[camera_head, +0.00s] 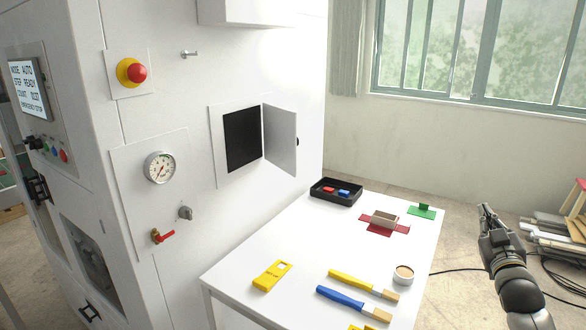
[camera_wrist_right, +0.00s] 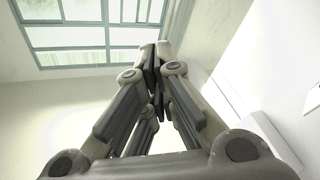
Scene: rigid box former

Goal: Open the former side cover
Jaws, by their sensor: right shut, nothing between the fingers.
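The side cover (camera_head: 281,139) is a white hinged panel on the side of the white former machine (camera_head: 232,70). It stands swung out from a dark square opening (camera_head: 243,138), with a small dark knob on its outer face. My right gripper (camera_head: 486,210) is at the right of the head view, beyond the table's right edge and well apart from the cover. It is shut and empty; the right wrist view shows its fingers (camera_wrist_right: 157,65) together. The cover does not clearly show in the right wrist view. My left gripper is not in view.
A white table (camera_head: 262,240) stands in front of the machine. On it are a black tray (camera_head: 336,199), a red piece with a tan box (camera_head: 384,219), a green piece (camera_head: 422,211), brushes, a cup (camera_head: 403,275) and a yellow tool (camera_head: 272,276). A red emergency button (camera_head: 137,73) protrudes from the machine.

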